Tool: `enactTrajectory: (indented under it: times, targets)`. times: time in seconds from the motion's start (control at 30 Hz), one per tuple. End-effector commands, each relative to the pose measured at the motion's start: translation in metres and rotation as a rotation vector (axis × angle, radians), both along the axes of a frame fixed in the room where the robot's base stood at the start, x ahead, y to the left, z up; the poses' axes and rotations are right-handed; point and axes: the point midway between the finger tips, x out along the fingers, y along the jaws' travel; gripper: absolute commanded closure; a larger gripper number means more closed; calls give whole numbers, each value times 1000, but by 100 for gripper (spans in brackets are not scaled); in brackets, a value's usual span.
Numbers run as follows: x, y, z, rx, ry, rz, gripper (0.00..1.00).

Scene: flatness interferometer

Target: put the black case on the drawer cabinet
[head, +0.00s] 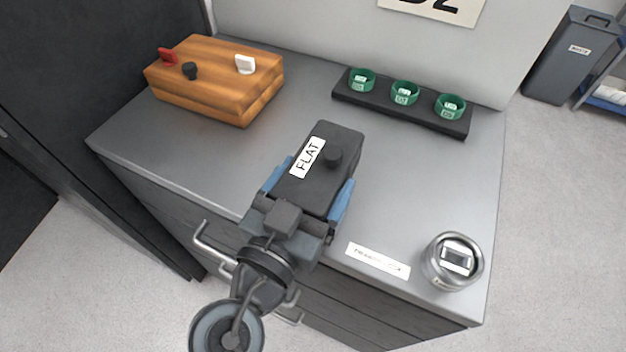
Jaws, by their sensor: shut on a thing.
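The black case (343,142) has a white label reading "FLAT" and a round black knob on top. It is over the middle of the grey top of the drawer cabinet (210,148). My gripper (312,190) has its blue-padded fingers shut on the case, one on each side. The case's underside is hidden, so I cannot tell whether it touches the cabinet top.
A wooden box (225,90) with red, black and white pieces stands at the back left. A black rack (420,118) holds green rings along the back. A silver round device (452,262) sits at the front right. The top right of the case is clear.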

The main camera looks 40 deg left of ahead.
Motion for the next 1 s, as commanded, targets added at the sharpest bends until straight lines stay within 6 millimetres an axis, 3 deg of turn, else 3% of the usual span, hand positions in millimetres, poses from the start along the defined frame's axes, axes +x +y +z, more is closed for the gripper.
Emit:
enactTrajectory:
  times: [0.2, 0.57, 1.0]
  targets:
    - [0, 0, -1, 0, 0, 0, 0]
    - [-2, 0, 2, 0, 0, 1, 0]
    - [-85, -20, 2, 1, 1, 3, 0]
